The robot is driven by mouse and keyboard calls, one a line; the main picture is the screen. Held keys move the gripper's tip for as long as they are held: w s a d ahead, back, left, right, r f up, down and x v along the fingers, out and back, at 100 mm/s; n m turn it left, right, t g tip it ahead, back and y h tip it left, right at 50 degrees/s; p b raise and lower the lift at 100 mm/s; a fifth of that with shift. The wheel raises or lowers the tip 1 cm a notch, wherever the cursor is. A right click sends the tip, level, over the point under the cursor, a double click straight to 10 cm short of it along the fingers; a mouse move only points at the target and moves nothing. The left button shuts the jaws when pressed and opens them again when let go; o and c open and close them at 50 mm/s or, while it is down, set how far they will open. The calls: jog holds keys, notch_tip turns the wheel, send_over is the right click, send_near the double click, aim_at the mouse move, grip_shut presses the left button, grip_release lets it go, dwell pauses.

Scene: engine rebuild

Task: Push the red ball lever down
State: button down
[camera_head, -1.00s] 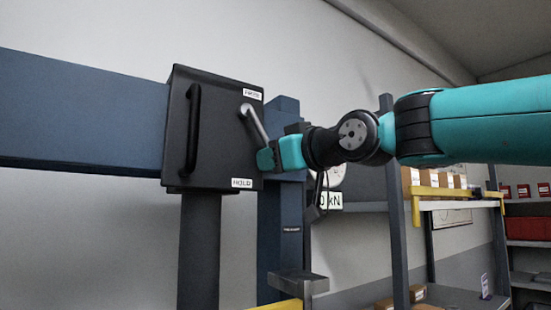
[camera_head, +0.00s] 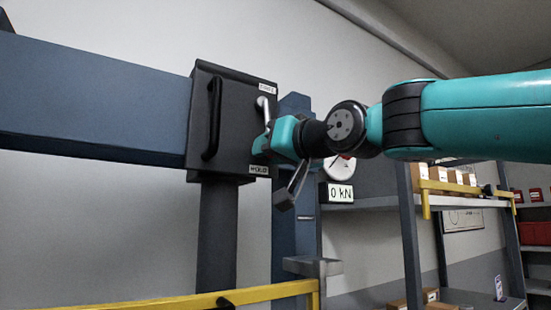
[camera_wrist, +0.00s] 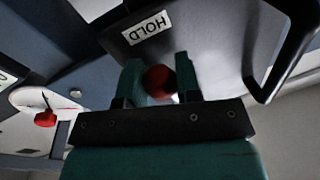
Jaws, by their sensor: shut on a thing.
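The lever's red ball (camera_wrist: 159,80) sits between the two teal fingers of my gripper (camera_wrist: 160,84) in the wrist view, and the gripper is shut on it. In the head view my gripper (camera_head: 262,142) is at the right part of the black box (camera_head: 231,130), and it hides the ball. The lever's metal arm (camera_head: 264,108) shows just above the gripper, under the upper label. The HOLD label (camera_head: 259,170) is just below the gripper; in the wrist view it reads upside down near the fingertips.
A black bar handle (camera_head: 213,118) stands on the box's left part. A dial gauge (camera_head: 339,168) and a "0 kN" display (camera_head: 340,193) are below my arm. A yellow rail (camera_head: 180,303) crosses the bottom. Shelves with boxes stand at right.

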jog(key=shift+s+a+m, duration=0.2)
jog(key=shift+a+m, duration=0.15)
jog(key=shift+m, duration=0.15)
jog(key=c, duration=0.8)
grip_release()
jog(key=b+v, duration=1.2)
jog(key=v, duration=0.5)
jog(key=shift+s, duration=0.2)
jog(key=shift+f, duration=0.1)
